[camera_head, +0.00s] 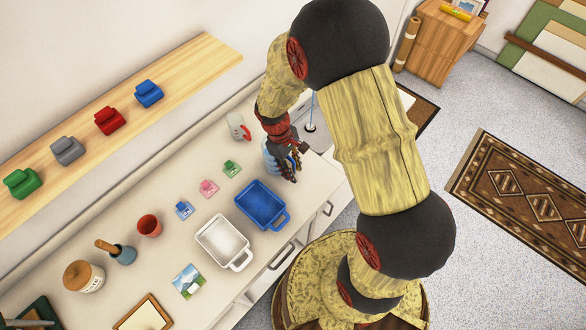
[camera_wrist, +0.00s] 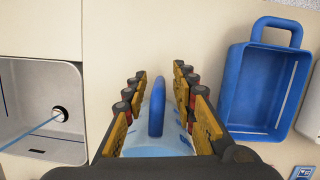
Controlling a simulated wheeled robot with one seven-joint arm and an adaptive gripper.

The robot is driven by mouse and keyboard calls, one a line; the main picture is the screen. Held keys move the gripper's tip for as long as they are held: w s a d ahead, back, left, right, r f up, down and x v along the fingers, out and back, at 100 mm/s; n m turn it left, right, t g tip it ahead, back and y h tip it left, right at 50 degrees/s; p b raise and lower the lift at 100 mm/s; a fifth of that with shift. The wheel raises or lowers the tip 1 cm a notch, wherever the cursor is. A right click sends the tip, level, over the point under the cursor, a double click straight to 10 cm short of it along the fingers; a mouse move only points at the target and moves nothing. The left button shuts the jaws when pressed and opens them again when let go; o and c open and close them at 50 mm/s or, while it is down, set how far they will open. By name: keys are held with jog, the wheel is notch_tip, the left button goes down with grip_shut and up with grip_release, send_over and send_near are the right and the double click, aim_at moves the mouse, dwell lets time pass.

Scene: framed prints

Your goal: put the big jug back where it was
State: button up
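The light blue jug (camera_head: 269,158) stands on the counter beside the sink, partly hidden by my gripper in the head view. In the wrist view its darker blue handle (camera_wrist: 157,106) lies between my fingers, with a gap on each side. The pale blue body shows below it. My gripper (camera_wrist: 157,75) is open around the handle. In the head view my gripper (camera_head: 290,165) points down at the jug. A smaller white jug with a red handle (camera_head: 237,126) stands near the wall. I cannot see which spot the big jug came from.
A blue tray (camera_head: 262,204) and a white tray (camera_head: 222,241) lie in front. Small blue, pink and green items (camera_head: 208,188) line the counter. The sink (camera_wrist: 38,105) with a thin blue line is left in the wrist view. A wooden shelf (camera_head: 205,65) runs above.

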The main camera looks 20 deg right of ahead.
jog(key=shift+r, duration=0.1)
jog(key=p+v, duration=0.2)
jog(key=v, duration=1)
jog(key=shift+r, duration=0.1)
jog(key=s+r+m+t, duration=0.3)
jog(key=s+r, duration=0.4)
jog(key=r, duration=0.5)
jog(key=s+r+m+t+y, duration=0.1)
jog(key=s+r+m+t, duration=0.2)
jog(key=s+r+t, duration=0.2)
jog(key=s+r, duration=0.3)
jog(key=r, duration=0.4)
jog(key=shift+s+a+y, duration=0.3)
jog(key=shift+s+a, duration=0.05)
jog(key=shift+a, duration=0.05)
jog(key=shift+f, duration=0.1)
notch_tip(320, 180, down, 6)
jog(key=b, duration=0.5)
jog(key=shift+r+b, duration=0.25)
jog(key=shift+b, duration=0.05)
